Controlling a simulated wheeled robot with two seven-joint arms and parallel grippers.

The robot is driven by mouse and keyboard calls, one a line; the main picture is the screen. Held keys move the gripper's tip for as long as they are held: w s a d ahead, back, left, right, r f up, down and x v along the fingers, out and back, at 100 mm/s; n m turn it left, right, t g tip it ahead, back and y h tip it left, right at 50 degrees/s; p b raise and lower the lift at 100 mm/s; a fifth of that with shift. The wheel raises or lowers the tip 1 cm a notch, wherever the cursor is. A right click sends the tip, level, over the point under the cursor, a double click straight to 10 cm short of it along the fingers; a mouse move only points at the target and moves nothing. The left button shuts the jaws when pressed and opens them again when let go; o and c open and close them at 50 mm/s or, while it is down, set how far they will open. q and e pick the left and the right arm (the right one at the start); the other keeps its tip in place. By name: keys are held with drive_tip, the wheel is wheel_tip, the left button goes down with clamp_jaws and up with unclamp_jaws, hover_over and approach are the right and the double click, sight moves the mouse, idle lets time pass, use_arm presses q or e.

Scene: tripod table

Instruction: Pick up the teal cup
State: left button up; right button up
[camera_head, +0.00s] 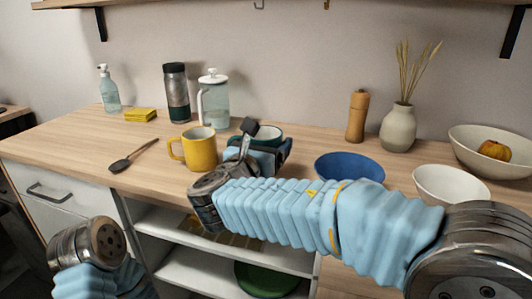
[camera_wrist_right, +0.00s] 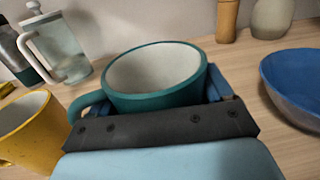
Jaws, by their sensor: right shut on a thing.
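The teal cup (camera_head: 268,132) is on the right of the yellow mug in the head view, largely hidden behind my right gripper (camera_head: 262,152). In the right wrist view the teal cup (camera_wrist_right: 155,82) shows its pale inside, its teal rim and a handle on the left. My right gripper (camera_wrist_right: 155,105) is shut on the cup, with blue finger parts at its sides. I cannot tell whether the cup's base touches the counter. My left gripper is not in view; only a part of my left arm shows at the lower left.
A yellow mug (camera_head: 200,148) stands close on the left and a blue bowl (camera_head: 349,167) on the right. A glass pitcher (camera_head: 215,103) and a dark tumbler (camera_head: 176,95) stand behind. Farther right are a pepper mill (camera_head: 357,115), a vase (camera_head: 398,128) and a white bowl (camera_head: 450,186).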

drive_tip(key=s+r, duration=0.1)
drive_tip(key=r, duration=0.1)
drive_tip(key=s+r, duration=0.2)
drive_tip(key=s+d+r, duration=0.1)
drive_tip(key=r, duration=0.1)
drive_tip(key=shift+s+d+r, duration=0.1)
drive_tip(key=shift+s+r, duration=0.05)
drive_tip(key=shift+s, duration=0.15)
drive_tip(key=s+d+r, duration=0.2)
drive_tip(key=s+r, duration=0.2)
drive_tip(key=s, duration=0.5)
drive_tip(key=shift+d+r, duration=0.2)
drive_tip(key=shift+d, duration=0.05)
